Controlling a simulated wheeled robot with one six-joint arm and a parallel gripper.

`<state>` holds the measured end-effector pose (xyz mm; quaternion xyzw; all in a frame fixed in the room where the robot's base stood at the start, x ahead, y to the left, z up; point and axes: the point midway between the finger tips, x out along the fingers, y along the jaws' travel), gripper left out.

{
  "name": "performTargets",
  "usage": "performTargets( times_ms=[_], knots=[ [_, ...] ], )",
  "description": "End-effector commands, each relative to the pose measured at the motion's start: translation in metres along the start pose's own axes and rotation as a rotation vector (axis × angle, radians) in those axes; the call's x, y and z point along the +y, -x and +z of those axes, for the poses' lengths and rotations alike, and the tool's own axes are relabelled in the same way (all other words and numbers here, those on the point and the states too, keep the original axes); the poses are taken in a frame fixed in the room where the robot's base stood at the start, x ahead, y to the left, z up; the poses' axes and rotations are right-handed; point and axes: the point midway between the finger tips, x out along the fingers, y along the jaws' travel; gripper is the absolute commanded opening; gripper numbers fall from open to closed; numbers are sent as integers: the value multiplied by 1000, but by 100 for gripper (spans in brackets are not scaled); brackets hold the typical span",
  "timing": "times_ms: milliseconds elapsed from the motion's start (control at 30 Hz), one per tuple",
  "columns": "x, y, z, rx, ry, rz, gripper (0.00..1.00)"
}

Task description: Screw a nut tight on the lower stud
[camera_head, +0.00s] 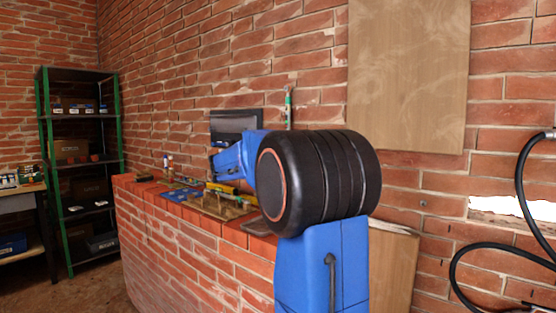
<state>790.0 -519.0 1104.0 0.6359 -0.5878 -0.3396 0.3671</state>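My blue arm with a large black joint fills the middle of the head view and hides part of the wall and bench. Its far blue section points left above the brick ledge, and I cannot make out gripper fingers there. No nut can be picked out. A small grey round fitting (423,203) sits on the brick wall right of my arm; I cannot tell whether it is a stud. No lower stud can be identified for certain.
A brick ledge (190,235) carries tools and small parts, with a dark screen (236,122) behind. A wooden board (408,75) is on the wall; another panel (392,270) stands below. A black hose (522,190) hangs right. Shelves (80,115) stand left.

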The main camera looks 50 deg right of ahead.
Motion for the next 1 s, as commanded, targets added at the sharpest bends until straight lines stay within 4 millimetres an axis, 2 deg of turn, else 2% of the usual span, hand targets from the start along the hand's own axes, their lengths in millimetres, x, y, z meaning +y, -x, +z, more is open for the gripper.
performTargets(
  times_ms=[1000],
  knots=[
    [0, -9, 0, 0, 0, 0, 0]
  ],
)
